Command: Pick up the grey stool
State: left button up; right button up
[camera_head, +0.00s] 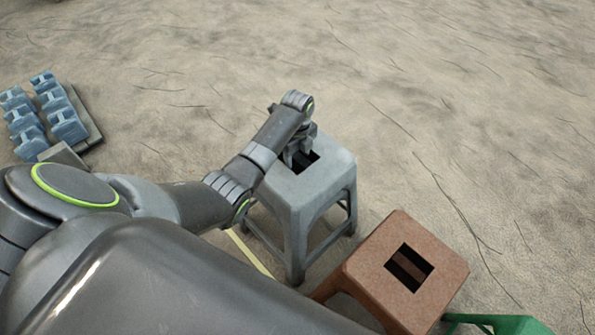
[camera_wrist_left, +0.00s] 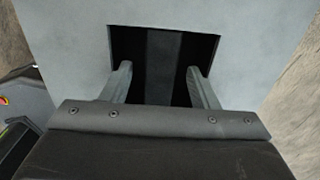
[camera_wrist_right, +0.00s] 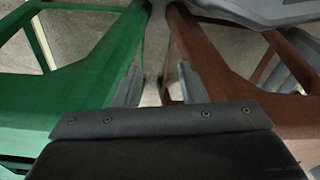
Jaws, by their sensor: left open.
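The grey stool (camera_head: 335,168) stands upright in the middle of the head view. Its seat has a dark rectangular slot with a lighter strip across it. My left gripper (camera_head: 299,152) is over this slot. In the left wrist view the grey seat (camera_wrist_left: 65,50) fills most of the picture. The open fingers of my left gripper (camera_wrist_left: 160,76) show on either side of the strip, apart from each other. I cannot tell how deep the tips are. My right gripper (camera_wrist_right: 158,78) has its fingers apart with nothing between them.
A brown stool (camera_head: 375,262) stands close to the grey one, at the lower right. A green stool (camera_head: 510,325) is partly in view beyond it. Blue-grey blocks (camera_head: 68,125) lie on a pallet at the left. Sandy ground behind the stools is clear.

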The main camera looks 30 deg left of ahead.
pick_arm(q)
notch_tip(320, 180, down, 2)
jog(key=shift+f+b, duration=0.25)
jog(key=shift+b, duration=0.1)
jog(key=shift+c, duration=0.4)
grip_shut()
dwell(0.7)
jog(key=shift+r, duration=0.1)
